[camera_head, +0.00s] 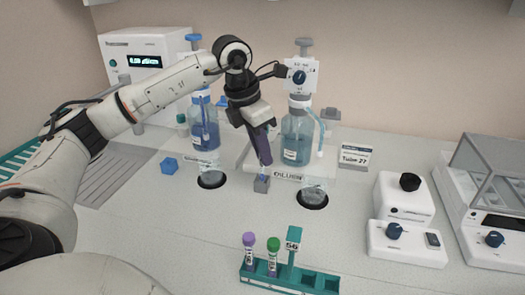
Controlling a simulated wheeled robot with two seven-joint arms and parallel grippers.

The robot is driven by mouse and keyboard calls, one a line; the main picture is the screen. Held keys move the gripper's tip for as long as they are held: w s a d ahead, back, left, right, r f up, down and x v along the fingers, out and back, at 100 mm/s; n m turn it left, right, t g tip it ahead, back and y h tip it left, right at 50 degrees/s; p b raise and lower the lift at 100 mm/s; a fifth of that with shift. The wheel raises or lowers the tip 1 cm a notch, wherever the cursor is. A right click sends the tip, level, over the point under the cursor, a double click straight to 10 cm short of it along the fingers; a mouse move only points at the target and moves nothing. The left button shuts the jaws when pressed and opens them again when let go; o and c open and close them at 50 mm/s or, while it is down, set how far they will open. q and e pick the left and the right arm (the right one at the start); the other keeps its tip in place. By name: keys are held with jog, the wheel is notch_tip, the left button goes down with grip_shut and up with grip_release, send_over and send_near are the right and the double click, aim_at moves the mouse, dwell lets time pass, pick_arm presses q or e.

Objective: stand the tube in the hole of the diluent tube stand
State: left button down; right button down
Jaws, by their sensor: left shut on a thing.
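My left gripper (262,160) comes in from the left and points down at the middle of the bench. It is shut on the tube, which its dark fingers almost wholly hide. A small grey block (261,185), which looks like the diluent tube stand, sits just below the fingertips, in front of the white base marked DILUENT (286,178). A narrow bluish bit shows between the fingertips and the block. I cannot tell whether the tube is in its hole. My right gripper is not in view.
Bottles with blue liquid stand behind, one right (296,140) and one left (204,128) of my gripper. A teal rack (310,280) in front holds a purple-capped tube (249,250) and a green-capped tube (273,256).

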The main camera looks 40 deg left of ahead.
pick_arm(q)
jog(key=shift+f, duration=0.2)
jog(key=shift+f+b, duration=0.4)
jog(key=shift+f, duration=0.1)
jog(key=c, duration=1.7)
grip_release()
jog(key=v, duration=1)
jog(key=shift+r, duration=0.2)
